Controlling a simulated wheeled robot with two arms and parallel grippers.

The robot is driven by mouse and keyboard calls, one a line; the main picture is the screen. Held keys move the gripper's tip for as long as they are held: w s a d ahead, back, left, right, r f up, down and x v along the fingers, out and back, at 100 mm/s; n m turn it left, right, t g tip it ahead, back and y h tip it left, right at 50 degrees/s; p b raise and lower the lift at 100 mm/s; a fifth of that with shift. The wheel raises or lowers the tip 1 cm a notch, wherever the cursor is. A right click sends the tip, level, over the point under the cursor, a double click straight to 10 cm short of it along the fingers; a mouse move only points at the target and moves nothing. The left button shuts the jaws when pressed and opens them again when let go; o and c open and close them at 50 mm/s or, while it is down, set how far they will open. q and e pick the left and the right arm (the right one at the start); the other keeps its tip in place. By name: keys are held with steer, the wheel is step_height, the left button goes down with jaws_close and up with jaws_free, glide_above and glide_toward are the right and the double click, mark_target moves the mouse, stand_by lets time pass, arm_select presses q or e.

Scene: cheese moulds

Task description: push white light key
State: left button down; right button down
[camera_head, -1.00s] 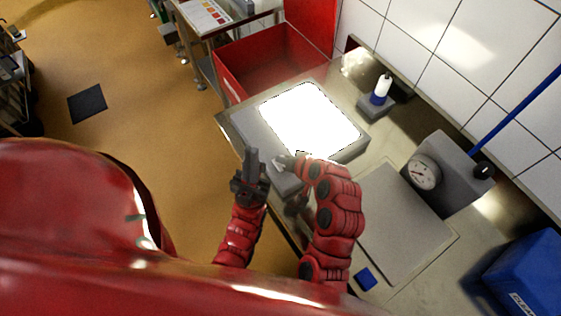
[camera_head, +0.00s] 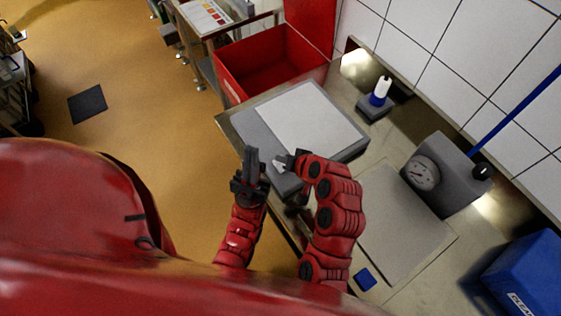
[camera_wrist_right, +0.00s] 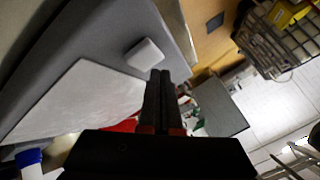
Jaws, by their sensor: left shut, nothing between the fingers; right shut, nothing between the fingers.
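The white light key (camera_wrist_right: 145,53) is a small rounded block on the grey light box in the right wrist view. In the head view the key (camera_head: 279,166) shows small at the near edge of the light box (camera_head: 345,152). The box's white panel (camera_head: 308,118) is unlit. My right gripper (camera_head: 285,160) is shut and empty right at the key. In the wrist view its fingertips (camera_wrist_right: 160,74) are just beside the key; I cannot tell whether they touch. My left gripper (camera_head: 251,152) is shut and empty, pointing up, left of the key.
A red crate (camera_head: 230,84) stands behind the light box. A blue bin (camera_head: 530,275) and a small blue block (camera_head: 365,279) lie to the right.

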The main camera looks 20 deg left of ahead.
step_height(320, 180, up, 6)
steer(key=p, duration=0.3)
stand_by(0.3)
stand_by(0.5)
